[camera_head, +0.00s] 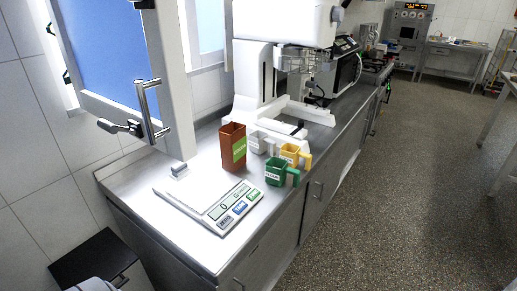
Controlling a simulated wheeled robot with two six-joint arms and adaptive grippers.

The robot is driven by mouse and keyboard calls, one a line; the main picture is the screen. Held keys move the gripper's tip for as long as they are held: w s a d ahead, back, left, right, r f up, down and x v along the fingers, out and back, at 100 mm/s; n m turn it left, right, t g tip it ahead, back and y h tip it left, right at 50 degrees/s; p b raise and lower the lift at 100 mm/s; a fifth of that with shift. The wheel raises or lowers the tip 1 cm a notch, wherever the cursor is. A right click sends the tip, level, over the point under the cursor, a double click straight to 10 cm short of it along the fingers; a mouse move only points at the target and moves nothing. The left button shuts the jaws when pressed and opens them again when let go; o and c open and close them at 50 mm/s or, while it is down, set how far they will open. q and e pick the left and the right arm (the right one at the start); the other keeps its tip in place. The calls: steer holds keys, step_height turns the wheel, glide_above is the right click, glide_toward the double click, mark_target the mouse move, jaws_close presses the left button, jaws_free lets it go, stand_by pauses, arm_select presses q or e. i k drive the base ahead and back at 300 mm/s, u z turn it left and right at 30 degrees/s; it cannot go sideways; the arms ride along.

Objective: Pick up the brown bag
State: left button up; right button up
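The brown bag (232,147) is a tall, reddish-brown, box-shaped pack with a green label on its front. It stands upright on the steel counter, just behind the right part of the scale. Neither of my grippers can be made out in the head view. Nothing is seen touching the bag.
A flat white scale (195,205) lies in front of the bag. A green cup (274,173), a yellow cup (289,155) and a white cup (254,142) stand to its right. A white machine (262,75) is behind. The steel counter (135,176) is bare at left.

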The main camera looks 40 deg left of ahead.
mark_target(234, 145)
steer(key=i, duration=3.85)
steer(key=u, duration=3.05)
